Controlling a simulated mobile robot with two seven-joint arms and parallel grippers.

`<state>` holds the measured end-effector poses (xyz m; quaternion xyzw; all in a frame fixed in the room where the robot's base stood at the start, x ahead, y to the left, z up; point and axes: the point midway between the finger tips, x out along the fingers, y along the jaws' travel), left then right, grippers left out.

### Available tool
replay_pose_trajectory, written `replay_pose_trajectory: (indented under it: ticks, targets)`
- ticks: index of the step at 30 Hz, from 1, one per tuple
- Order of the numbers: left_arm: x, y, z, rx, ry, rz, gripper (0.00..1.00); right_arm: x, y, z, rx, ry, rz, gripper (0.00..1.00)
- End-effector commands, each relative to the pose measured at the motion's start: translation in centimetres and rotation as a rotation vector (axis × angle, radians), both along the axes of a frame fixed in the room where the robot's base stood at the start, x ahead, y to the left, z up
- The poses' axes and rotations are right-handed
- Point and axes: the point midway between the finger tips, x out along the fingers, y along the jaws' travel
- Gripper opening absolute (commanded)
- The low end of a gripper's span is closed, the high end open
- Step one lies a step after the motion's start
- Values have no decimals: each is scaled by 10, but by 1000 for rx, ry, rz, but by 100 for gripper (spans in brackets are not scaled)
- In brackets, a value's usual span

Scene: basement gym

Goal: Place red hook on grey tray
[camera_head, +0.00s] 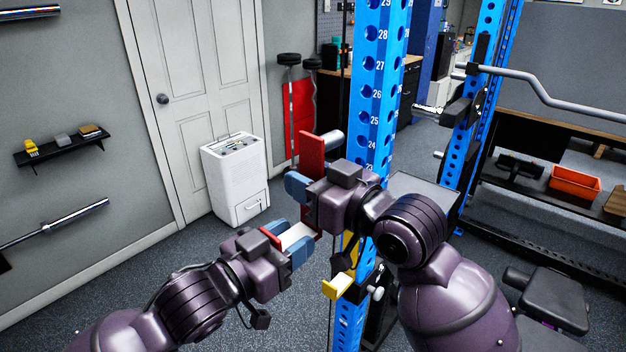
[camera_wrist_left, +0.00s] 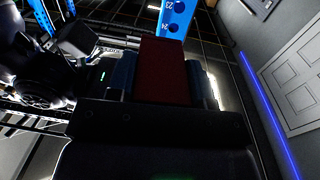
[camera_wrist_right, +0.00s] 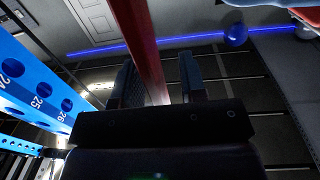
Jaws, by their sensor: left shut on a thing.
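The red hook (camera_head: 311,152) is upright beside the blue rack post. My left gripper (camera_head: 298,240) is shut on its lower part; in the left wrist view a dark red block of the hook (camera_wrist_left: 165,72) fills the space between the fingers. My right gripper (camera_head: 306,186) is higher up at the hook's long part. In the right wrist view the red bar (camera_wrist_right: 145,45) passes between the open fingers, close to the left one, with a gap to the right one. A grey flat surface (camera_head: 428,188) behind the post may be the grey tray; my right arm partly hides it.
The blue rack post (camera_head: 378,95) stands close behind my right gripper. A yellow hook (camera_head: 338,287) sits low on it. A white cabinet (camera_head: 236,180) stands by the door. A bench (camera_head: 555,300) and an orange bin (camera_head: 575,183) are at the right. Open floor lies left of the rack.

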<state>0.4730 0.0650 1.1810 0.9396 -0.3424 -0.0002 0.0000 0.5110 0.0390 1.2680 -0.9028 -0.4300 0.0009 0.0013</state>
Motion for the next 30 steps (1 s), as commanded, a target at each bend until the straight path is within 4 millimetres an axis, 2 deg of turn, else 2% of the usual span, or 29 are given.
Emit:
replay_pose_trajectory:
  ticks: [2,9,17,18,23,30]
  targets:
    - [0,0,2,-2,-4,-1,0,0,0,0,0,0,0,38]
    - [0,0,2,-2,-4,-1,0,0,0,0,0,0,0,2]
    - [0,0,2,-2,-4,-1,0,-1,0,0,1,1,2,0]
    - [0,0,2,-2,-4,-1,50,-1,0,2,3,-3,3,0]
    - [0,0,2,-2,-4,0,74,-1,1,1,4,-2,4,0]
    - [0,0,1,-1,-3,0,76,-2,1,1,4,0,5,0]
